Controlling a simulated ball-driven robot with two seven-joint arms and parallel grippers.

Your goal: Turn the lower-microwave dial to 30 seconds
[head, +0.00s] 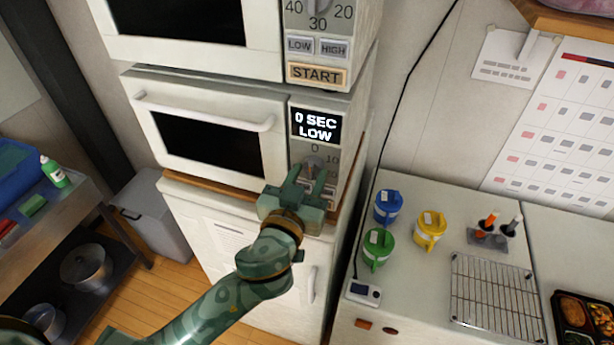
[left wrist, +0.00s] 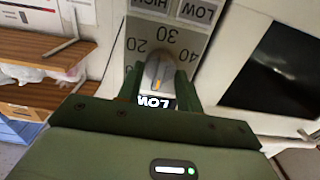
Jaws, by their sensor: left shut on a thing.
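The lower microwave (head: 215,92) is white, and its display (head: 316,125) reads "0 SEC LOW". Its grey dial (head: 314,164) sits just below the display, with 0 and 10 visible beside it. My left gripper (head: 312,178) is at the dial, its fingers on either side of the knob and shut on it. In the left wrist view the dial (left wrist: 158,72) shows between the green fingers, with an orange pointer line. The upside-down 20, 30 and 40 marks show around it. The gripper partly covers the buttons below the dial in the head view. My right gripper is not in view.
An upper microwave (head: 317,50) stands directly above, with a START button. The counter (head: 408,285) at right holds blue, green and yellow mugs (head: 430,229), a wire rack (head: 497,300) and a food tray (head: 570,338). A metal shelf (head: 90,196) stands at left.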

